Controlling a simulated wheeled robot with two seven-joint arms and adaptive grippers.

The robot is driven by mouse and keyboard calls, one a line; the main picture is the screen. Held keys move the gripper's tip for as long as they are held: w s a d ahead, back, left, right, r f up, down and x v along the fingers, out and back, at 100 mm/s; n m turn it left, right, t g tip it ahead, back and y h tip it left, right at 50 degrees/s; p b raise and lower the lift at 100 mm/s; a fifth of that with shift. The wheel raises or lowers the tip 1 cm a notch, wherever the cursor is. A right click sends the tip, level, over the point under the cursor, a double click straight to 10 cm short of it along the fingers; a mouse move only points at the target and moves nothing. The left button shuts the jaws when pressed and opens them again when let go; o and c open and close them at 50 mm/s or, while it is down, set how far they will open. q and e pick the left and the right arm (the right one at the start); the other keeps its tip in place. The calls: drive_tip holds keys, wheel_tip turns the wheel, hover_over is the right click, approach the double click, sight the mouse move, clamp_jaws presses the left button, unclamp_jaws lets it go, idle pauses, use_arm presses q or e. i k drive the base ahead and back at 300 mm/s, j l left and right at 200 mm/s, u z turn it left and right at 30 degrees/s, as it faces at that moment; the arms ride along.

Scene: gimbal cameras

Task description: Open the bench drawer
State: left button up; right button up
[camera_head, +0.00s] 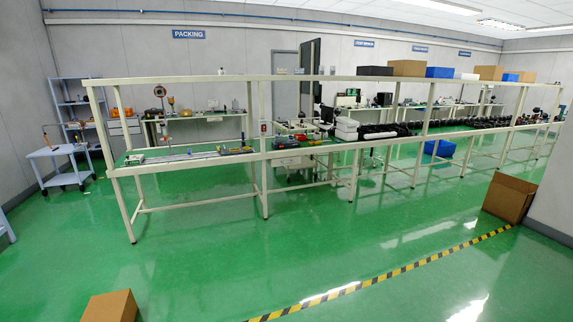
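A long cream-framed bench (200,163) with a green top runs across the room in front of me. A small pale drawer unit (291,162) appears to hang under its middle section and looks shut, though it is small in the picture. Another pale drawer-like box (122,128) shows at a farther bench along the back wall at the left; its state is too small to tell. Neither of my grippers is in view.
Open green floor (190,265) lies before the bench. A cardboard box (110,306) sits at the lower left, another (509,197) at the right by a wall. A yellow-black floor stripe (390,274) crosses the right. A blue-grey cart (57,152) stands left.

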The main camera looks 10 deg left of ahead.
sight(283, 158)
drive_tip(key=i, duration=5.3)
drive_tip(key=l+u, duration=0.2)
drive_tip(key=j, duration=0.1)
